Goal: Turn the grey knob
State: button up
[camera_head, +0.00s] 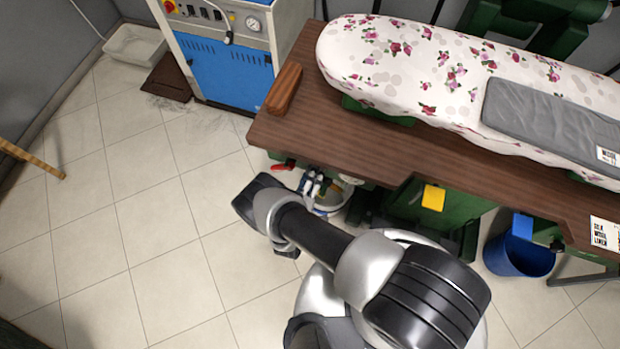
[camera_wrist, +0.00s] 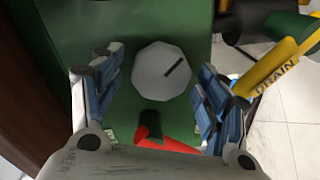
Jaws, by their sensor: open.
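The grey knob (camera_wrist: 160,71) is a pale, many-sided disc on a green panel (camera_wrist: 190,25) in the wrist view. A dark slanted line marks its face, toward the upper right. My gripper (camera_wrist: 157,85) is open, with one blue-padded finger to the left of the knob and one to the right. Gaps show between the knob and both fingers in this view; I cannot tell how deep the fingers reach along it. In the head view my gripper (camera_head: 318,186) is at the table's front edge, and a pale round part beside it may be the knob.
A red handle (camera_wrist: 150,132) lies just below the knob in the wrist view. A yellow DRAIN tag (camera_wrist: 275,70) is to the right. The brown tabletop (camera_head: 300,125) overhangs nearby. A blue bin (camera_head: 520,260) stands at right.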

jog(key=f+v, duration=0.1)
jog(key=v, duration=1)
jog(key=shift+s+r, duration=0.45)
jog(key=shift+r, duration=0.05)
jog(key=shift+a, duration=0.15)
